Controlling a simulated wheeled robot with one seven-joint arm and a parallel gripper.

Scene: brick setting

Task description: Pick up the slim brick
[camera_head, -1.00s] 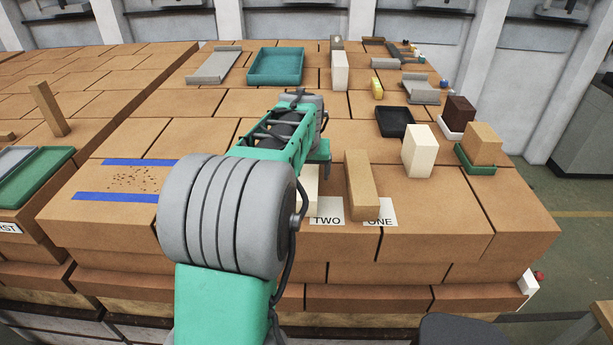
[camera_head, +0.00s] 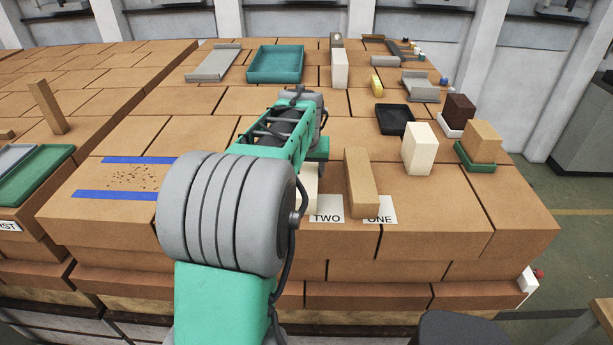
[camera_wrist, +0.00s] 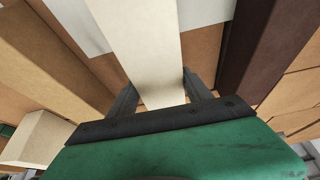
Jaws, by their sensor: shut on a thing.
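A long cream brick (camera_wrist: 146,45) stands between the two fingers of my gripper (camera_wrist: 160,90) in the wrist view. The fingers are closed on its sides. In the head view a narrow strip of this cream brick (camera_head: 311,190) shows beside my arm, by the card marked TWO (camera_head: 327,210); my arm hides the rest, including the fingers. A tan slim brick (camera_head: 361,183) stands just to its right, by the card marked ONE (camera_head: 384,210). I cannot tell whether the cream brick touches the surface.
A cream block (camera_head: 420,150), a black tray (camera_head: 395,121), and a tan block (camera_head: 482,143) in a green tray stand to the right. A teal tray (camera_head: 275,66) lies at the back. Blue tape lines (camera_head: 125,196) mark the front left. In the wrist view a dark brown brick (camera_wrist: 250,45) is close on the right.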

